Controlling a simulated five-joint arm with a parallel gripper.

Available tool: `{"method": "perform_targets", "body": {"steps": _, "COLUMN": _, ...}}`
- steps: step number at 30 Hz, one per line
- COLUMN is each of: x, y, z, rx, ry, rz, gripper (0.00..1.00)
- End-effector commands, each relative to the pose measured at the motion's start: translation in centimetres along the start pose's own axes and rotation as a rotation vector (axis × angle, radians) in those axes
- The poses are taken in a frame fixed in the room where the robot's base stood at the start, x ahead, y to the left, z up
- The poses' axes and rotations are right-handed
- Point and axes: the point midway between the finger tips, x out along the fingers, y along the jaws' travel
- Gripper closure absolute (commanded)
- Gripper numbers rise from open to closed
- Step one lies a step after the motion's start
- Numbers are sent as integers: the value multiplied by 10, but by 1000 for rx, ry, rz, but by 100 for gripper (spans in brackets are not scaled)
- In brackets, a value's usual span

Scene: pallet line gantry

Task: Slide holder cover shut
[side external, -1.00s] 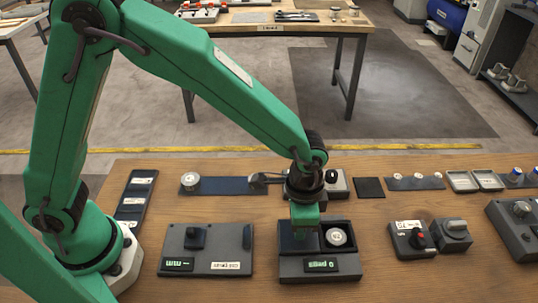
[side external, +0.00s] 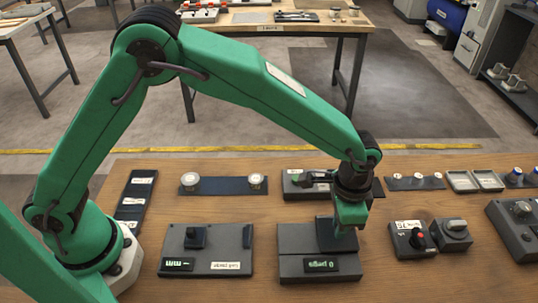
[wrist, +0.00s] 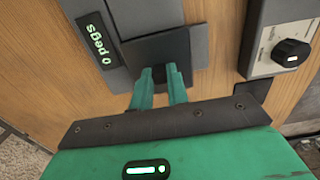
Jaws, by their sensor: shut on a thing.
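The grey holder (side external: 291,268) lies on the wooden bench in the middle front. Its display (side external: 322,265) reads "0 pegs" and also shows in the wrist view (wrist: 95,38). The dark square cover (wrist: 143,48) lies flat over the right part of the holder's top; it also shows in the side view (side external: 326,238). My gripper (wrist: 166,76) is shut on the small dark knob (wrist: 174,74) of the cover. In the side view my gripper (side external: 345,230) is low over the holder's right end. No open pocket shows; what lies under the cover is hidden.
A grey panel (side external: 205,240) with a dark knob lies left of the holder. Switch boxes (side external: 410,238) stand close to its right. A blue-grey strip with two round dials (side external: 223,186) lies behind. Bare wood separates these from the holder.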

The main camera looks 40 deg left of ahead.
Motion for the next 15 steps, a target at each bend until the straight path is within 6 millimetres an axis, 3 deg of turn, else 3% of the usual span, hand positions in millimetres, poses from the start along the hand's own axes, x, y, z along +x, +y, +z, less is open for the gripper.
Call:
{"method": "perform_targets", "body": {"steps": 10, "x": -2, "y": -1, "z": -7, "rx": -1, "ry": 18, "rz": -2, "gripper": 100}}
{"method": "perform_targets", "body": {"steps": 11, "x": -2, "y": 0, "z": -8, "rx": -1, "ry": 19, "rz": -2, "gripper": 80}}
{"method": "perform_targets", "body": {"steps": 12, "x": -2, "y": 0, "z": -7, "rx": 0, "ry": 17, "rz": -2, "gripper": 72}}
{"method": "perform_targets", "body": {"steps": 14, "x": -2, "y": 0, "z": -7, "rx": 0, "ry": 15, "rz": -2, "gripper": 62}}
{"method": "perform_targets", "body": {"steps": 15, "x": -1, "y": 0, "z": -6, "rx": 0, "ry": 14, "rz": -2, "gripper": 62}}
